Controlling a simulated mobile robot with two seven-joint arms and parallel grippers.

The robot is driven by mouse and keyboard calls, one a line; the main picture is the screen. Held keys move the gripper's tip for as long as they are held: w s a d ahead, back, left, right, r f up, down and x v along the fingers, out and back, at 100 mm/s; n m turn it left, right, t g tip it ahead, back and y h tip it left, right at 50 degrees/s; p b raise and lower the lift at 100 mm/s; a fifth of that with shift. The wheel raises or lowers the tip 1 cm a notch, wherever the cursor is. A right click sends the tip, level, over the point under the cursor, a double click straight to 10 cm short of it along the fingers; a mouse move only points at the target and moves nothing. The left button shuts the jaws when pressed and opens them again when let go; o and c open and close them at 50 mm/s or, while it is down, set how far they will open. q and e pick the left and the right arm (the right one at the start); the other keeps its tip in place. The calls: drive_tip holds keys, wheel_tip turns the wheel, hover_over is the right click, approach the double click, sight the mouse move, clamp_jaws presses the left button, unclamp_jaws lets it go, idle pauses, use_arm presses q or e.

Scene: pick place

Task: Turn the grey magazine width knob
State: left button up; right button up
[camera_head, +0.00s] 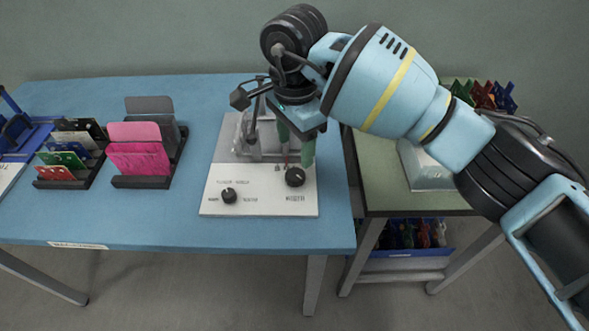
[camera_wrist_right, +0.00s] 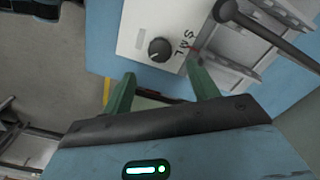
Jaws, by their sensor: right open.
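A white control panel (camera_head: 261,207) of a machine lies on the blue table. A round dark grey knob (camera_head: 295,177) sits at its right side, above a small label that seems to read as magazine. In the right wrist view, the same knob (camera_wrist_right: 160,49) has a pale pointer line and letters S, M, L beside it. My right gripper (camera_head: 296,148) is open, with green fingers pointing down behind and above this knob. In the right wrist view, the knob lies just beyond the gap between its fingertips (camera_wrist_right: 162,76), with nothing between them. My left gripper is not in view.
A second dark knob (camera_head: 229,196) sits at the panel's left. The machine's grey metal part (camera_head: 243,148) stands behind, partly hidden by my right arm. Card holders with a pink card (camera_head: 139,160) stand to the left. A green side table (camera_head: 385,193) stands right.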

sight(294, 174)
drive_tip(key=shift+f, duration=3.9)
drive_tip(key=c, duration=1)
